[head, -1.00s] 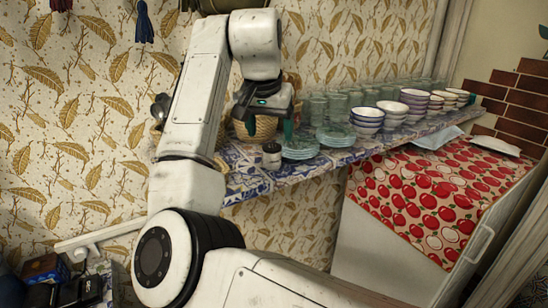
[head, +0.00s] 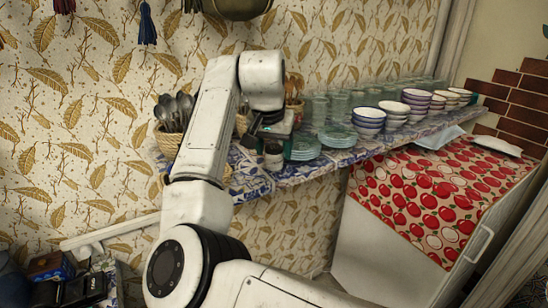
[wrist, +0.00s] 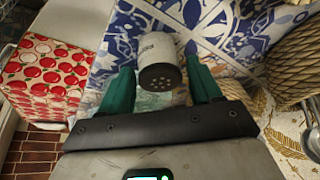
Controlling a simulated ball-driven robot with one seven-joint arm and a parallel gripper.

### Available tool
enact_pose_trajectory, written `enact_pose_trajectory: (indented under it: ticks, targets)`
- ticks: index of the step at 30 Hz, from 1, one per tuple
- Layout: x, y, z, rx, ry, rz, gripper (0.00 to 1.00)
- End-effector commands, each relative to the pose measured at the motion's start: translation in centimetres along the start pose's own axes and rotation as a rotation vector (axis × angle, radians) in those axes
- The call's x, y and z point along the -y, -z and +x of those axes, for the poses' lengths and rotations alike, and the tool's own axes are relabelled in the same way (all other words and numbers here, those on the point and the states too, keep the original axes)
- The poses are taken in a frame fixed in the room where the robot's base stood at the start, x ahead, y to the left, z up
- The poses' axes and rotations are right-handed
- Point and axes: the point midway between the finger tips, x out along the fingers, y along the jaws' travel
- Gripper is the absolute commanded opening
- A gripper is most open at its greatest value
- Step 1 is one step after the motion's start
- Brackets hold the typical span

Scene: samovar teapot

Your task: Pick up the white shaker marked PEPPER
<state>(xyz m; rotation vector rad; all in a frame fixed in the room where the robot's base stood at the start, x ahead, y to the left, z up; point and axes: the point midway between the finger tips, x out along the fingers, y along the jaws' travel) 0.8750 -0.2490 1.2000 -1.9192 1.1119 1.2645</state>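A white shaker (wrist: 158,47) with a dark, holed top stands on the blue-and-white tiled shelf (head: 250,180). Dark lettering shows on its side, too small to read surely. In the head view the shaker (head: 273,158) is just below my gripper (head: 273,143), left of a stack of glass saucers. In the wrist view my gripper (wrist: 160,85) has its two green fingers apart, one on each side of the shaker. Narrow gaps seem to show between the fingers and the shaker.
Glass saucers (head: 303,148) stand close right of the shaker, with bowls (head: 368,120) and glasses further along. A basket with spoons (head: 170,140) is at the left. A red apple-patterned cloth (head: 430,195) covers a white cabinet to the right.

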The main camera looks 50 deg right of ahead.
Motion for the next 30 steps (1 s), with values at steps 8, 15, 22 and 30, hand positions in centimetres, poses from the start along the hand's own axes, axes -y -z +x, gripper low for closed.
enact_pose_trajectory:
  ticks: [8, 15, 22, 30]
  targets:
    - [0.0, 0.0, 0.0, 0.000, 0.000, 0.000, 0.36]
    - [0.0, 0.0, -0.1, -0.001, 0.000, 0.000, 0.16]
    - [0.0, 0.1, -0.1, -0.001, 0.000, 0.000, 0.15]
    - [0.1, 0.9, -1.9, -0.002, 0.001, 0.001, 0.15]
